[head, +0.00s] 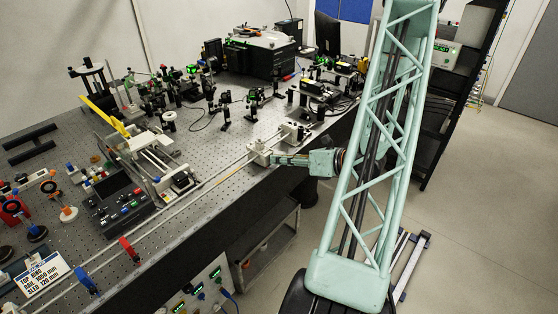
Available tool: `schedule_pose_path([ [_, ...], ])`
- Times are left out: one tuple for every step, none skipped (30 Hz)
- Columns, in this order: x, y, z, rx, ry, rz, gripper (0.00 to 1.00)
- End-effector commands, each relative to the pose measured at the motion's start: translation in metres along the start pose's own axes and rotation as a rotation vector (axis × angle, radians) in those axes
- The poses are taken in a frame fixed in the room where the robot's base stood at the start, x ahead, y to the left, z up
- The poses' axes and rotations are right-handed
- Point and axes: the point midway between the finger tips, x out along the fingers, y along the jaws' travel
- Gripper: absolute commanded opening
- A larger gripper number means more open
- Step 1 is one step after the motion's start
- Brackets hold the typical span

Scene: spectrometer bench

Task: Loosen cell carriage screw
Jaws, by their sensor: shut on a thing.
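The pale cell carriage (258,153) sits on the long rail (205,192) near the bench's front edge. My gripper (275,160) reaches in from the right, level with the carriage, with its fingertips at the carriage's right side. It is shut on the carriage screw, which is too small and too covered by the fingers to make out. A second pale carriage (296,132) stands farther along the rail, up and to the right.
A red stop (128,248) and a blue stop (86,280) stand on the rail at the lower left. A control box (120,205) and optics mounts crowd the bench behind. A grey cart (265,245) stands below the bench edge. The floor at right is mostly clear.

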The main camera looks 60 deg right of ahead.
Motion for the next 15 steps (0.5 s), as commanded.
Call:
schedule_pose_path([
  [0.0001,0.0,0.0004,0.0,-0.001,0.0,0.0],
  [0.0001,0.0001,0.0004,0.0,-0.001,0.0,0.1],
  [0.0001,0.0,0.0004,0.0,-0.001,0.0,0.14],
  [0.0001,0.0001,0.0004,0.0,-0.001,0.0,0.15],
  [0.0001,0.0001,0.0004,0.0,0.0,0.0,0.15],
  [0.0001,0.0,0.0003,0.0,0.0,0.0,0.15],
  [0.0001,0.0,0.0003,0.0,0.0,0.0,0.15],
  [0.0001,0.0,0.0003,0.0,0.0,0.0,0.15],
  [0.0001,0.0,0.0003,0.0,0.0,0.0,0.15],
  [0.0001,0.0,0.0002,0.0,0.0,0.0,0.15],
  [0.0,0.0,0.0002,0.0,0.0,0.0,0.15],
  [0.0,0.0,0.0002,0.0,0.0,0.0,0.15],
  [-0.0002,0.0,0.0002,0.0,0.0,0.0,0.15],
  [-0.0004,0.0,0.0002,0.0,0.0,0.0,0.15],
  [-0.0008,-0.0001,0.0002,0.0,0.0,0.0,0.15],
])
